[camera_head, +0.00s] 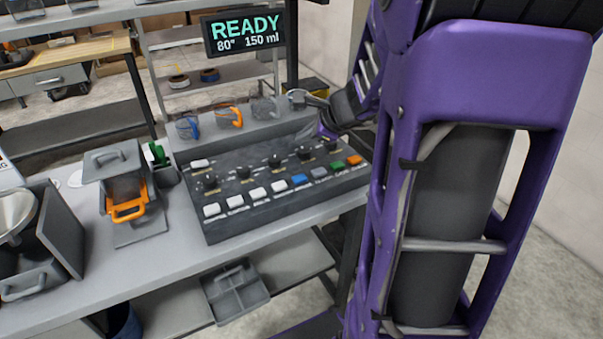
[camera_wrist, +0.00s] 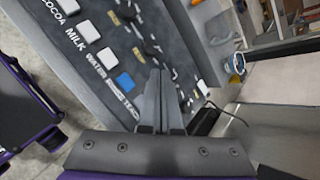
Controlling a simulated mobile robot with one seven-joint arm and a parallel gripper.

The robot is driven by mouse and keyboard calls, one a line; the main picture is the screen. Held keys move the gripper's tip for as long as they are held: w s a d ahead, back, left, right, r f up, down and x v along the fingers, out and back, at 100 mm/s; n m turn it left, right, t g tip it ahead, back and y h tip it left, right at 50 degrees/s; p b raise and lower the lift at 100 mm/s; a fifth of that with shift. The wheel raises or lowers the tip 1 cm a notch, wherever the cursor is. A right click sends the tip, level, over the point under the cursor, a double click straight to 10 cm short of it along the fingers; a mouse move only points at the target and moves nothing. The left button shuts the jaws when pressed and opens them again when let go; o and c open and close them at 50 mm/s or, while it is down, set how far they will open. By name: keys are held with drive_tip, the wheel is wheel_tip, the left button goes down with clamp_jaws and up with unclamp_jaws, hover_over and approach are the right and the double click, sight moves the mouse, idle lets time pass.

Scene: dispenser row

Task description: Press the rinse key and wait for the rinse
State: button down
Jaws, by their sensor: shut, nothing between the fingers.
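The dark dispenser panel (camera_head: 262,190) carries a front row of keys, several of them white, then blue, grey, green and orange. The blue key (camera_head: 299,180) also shows in the wrist view (camera_wrist: 125,82), beyond the white milk and water keys. The small label beside it seems to read RINSE, but is blurred. My gripper (camera_head: 322,130) is over the back right of the panel, its fingers shut and empty. In the wrist view the closed fingertips (camera_wrist: 159,72) appear right of the blue key; their height above the panel cannot be told. The display (camera_head: 243,32) reads READY, 80°, 150 ml.
My purple arm hides the panel's right surroundings.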

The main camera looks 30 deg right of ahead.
idle(0.3)
drive_tip(key=b, duration=0.3)
hover_over(304, 179)
wheel_tip(304, 179, down, 8)
drive_tip(key=shift+a+r, duration=0.1)
drive_tip(key=shift+r, duration=0.1)
drive_tip(key=shift+f+b, duration=0.55)
drive_tip(key=shift+b, duration=0.05)
drive_tip(key=shift+f, duration=0.1)
idle(1.3)
drive_tip(key=shift+f+b, duration=0.35)
drive_tip(key=shift+b, duration=0.2)
drive_tip(key=shift+f+b, duration=0.45)
drive_tip(key=shift+b, duration=0.1)
idle(0.5)
idle(0.3)
drive_tip(key=shift+r+p, duration=0.7)
drive_tip(key=shift+r, duration=0.2)
drive_tip(key=shift+r, duration=0.1)
